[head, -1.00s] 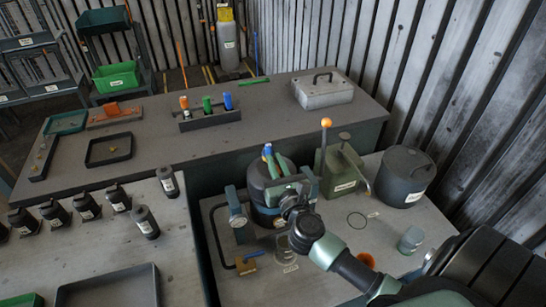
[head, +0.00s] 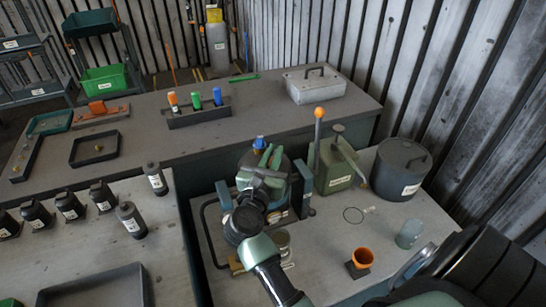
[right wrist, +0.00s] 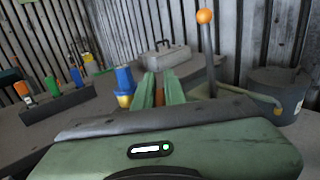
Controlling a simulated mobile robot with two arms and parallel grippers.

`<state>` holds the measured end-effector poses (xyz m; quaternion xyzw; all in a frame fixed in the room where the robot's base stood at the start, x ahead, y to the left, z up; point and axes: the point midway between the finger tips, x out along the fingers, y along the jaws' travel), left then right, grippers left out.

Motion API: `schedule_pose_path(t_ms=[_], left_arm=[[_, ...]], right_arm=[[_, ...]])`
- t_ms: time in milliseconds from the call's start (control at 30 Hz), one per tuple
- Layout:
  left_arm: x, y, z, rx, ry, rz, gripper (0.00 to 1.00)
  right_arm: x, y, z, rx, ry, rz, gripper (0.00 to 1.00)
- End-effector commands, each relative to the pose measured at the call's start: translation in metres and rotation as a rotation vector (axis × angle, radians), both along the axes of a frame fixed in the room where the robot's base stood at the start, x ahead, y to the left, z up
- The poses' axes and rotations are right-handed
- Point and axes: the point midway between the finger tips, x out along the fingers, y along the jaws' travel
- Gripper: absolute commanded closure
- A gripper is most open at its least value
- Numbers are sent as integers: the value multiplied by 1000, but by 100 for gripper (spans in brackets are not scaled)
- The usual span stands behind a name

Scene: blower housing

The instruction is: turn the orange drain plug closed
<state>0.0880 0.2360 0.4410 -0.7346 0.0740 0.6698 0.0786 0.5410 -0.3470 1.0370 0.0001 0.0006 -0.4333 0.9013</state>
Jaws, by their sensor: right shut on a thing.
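My right gripper (head: 267,158) is over the dark round vessel (head: 243,162) at the middle of the bench, its green fingers pointing away. In the right wrist view, its fingers (right wrist: 159,92) are shut on a small orange piece (right wrist: 159,96), which I take for the orange drain plug. Only a sliver of orange shows between the fingers. How far the plug is turned cannot be told. A blue-topped fitting with a yellow base (right wrist: 123,85) stands just left of the fingers; its blue top (head: 260,142) shows in the head view. My left gripper is not in view.
Right of the vessel stand a green box with an orange-knobbed lever (head: 319,112) and a dark lidded pot (head: 402,169).

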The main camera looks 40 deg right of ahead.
Motion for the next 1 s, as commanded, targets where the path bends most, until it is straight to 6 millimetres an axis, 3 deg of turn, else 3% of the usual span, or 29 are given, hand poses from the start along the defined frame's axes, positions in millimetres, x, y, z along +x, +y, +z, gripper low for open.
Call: schedule_pose_path(t_ms=[400, 500, 833, 1000], left_arm=[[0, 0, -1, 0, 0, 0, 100], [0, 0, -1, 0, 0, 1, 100], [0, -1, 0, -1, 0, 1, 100], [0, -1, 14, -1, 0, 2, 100]], right_arm=[[0, 0, 2, -4, -2, -7, 100], [0, 0, 2, -3, -2, -6, 67], [0, 0, 1, -2, 0, -2, 67], [1, 0, 5, -7, 2, 61, 67]])
